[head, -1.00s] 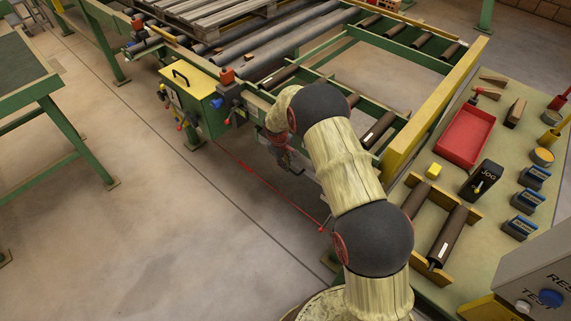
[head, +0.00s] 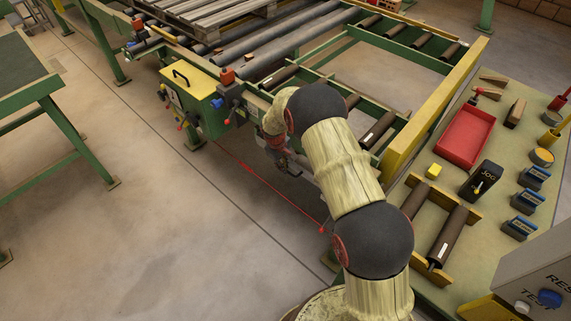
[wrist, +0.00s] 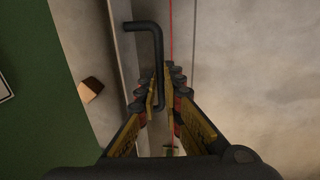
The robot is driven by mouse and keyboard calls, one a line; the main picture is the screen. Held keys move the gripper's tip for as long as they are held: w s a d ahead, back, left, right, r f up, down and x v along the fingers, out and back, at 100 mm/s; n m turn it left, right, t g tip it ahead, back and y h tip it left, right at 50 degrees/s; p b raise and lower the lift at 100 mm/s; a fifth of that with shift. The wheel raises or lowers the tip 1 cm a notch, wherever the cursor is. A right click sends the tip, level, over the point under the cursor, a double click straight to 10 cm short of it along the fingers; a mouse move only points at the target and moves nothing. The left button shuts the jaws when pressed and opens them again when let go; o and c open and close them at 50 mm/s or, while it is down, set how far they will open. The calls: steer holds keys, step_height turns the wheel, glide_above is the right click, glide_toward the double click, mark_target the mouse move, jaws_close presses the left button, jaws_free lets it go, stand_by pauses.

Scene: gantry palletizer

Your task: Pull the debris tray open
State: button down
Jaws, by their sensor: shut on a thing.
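The debris tray (wrist: 122,60) shows in the wrist view as a pale grey trough with a raised front wall, running from top to bottom left of centre. Part of its inside is visible, with a small brown block (wrist: 90,90) in it. Its dark bent bar handle (wrist: 158,55) stands out from the front wall. My gripper (wrist: 164,78) is shut on the handle, with one finger on each side of the bar. In the head view my gripper (head: 284,160) is low beside the conveyor frame, and my arm hides most of the tray.
A green panel (wrist: 35,90) lies left of the tray. A red line (head: 270,185) runs along the floor beside the conveyor. A yellow-topped green box (head: 190,85) stands left of my gripper. A workbench (head: 455,185) with tools is at right. Open floor (head: 170,220) lies front left.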

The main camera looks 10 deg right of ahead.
steer(key=s+a+p, duration=0.1)
steer(key=s+a, duration=0.6)
steer(key=a, duration=0.3)
steer(key=s+a, duration=0.6)
steer(key=a, duration=0.4)
steer(key=shift+s+a+p, duration=0.3)
steer(key=shift+s+p, duration=0.05)
steer(key=shift+s, duration=0.05)
steer(key=c, duration=2)
jaws_free()
steer(key=shift+c, duration=0.2)
steer(key=shift+o, duration=0.6)
step_height(320, 180, up, 12)
steer(key=s+a, duration=0.1)
steer(key=shift+a+f, duration=0.15)
steer(key=shift+a, duration=0.25)
